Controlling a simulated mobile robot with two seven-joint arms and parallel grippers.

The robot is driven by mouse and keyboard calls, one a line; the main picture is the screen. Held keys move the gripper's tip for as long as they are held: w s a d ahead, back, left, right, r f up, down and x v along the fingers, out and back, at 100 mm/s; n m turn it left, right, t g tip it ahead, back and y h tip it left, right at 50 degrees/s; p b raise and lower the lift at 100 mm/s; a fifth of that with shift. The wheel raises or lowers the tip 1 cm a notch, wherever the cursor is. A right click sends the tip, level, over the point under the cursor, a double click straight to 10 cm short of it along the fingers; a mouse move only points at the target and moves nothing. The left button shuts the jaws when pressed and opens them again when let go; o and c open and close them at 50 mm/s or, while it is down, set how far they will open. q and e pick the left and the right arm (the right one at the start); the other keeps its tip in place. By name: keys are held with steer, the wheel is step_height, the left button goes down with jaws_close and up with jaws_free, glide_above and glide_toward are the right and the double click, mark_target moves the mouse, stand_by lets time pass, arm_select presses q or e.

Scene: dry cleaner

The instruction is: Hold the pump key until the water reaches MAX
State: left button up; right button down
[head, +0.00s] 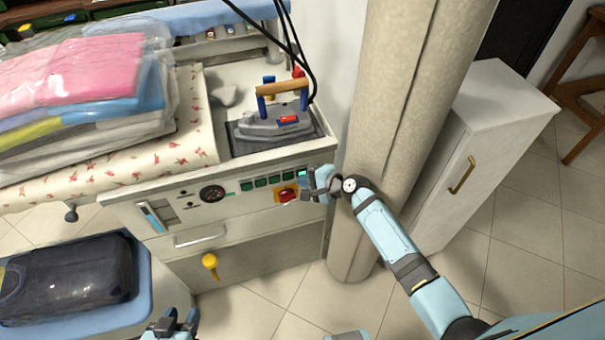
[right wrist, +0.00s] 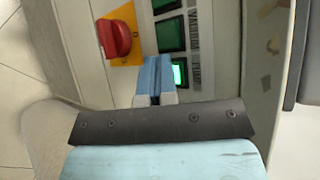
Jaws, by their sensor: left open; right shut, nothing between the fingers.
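The ironing station's front panel has a row of green keys (head: 260,183); the rightmost key (head: 302,173) is lit bright green. The lit key also shows in the right wrist view (right wrist: 180,72), partly behind my fingers. My right gripper (head: 307,182) is shut and empty, its tips at the panel by the lit key; I cannot tell whether they touch it. A water gauge (head: 151,217) with a blue column is at the panel's left; its MAX mark is too small to read. My left gripper (head: 173,323) is open and empty at the bottom edge.
A red rotary switch (head: 287,195) on a yellow plate is close to my right gripper. An iron (head: 272,122) rests on top of the station. A beige column (head: 385,130) stands just right. A blue tub (head: 145,285) sits at lower left.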

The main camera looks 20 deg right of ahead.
steer(key=shift+s, duration=0.1)
steer(key=shift+s+p, duration=0.45)
steer(key=shift+s, duration=0.25)
steer(key=s+p, duration=0.2)
steer(key=s, duration=0.3)
steer(key=shift+d, duration=0.1)
stand_by(0.5)
stand_by(0.7)
stand_by(1.9)
stand_by(0.5)
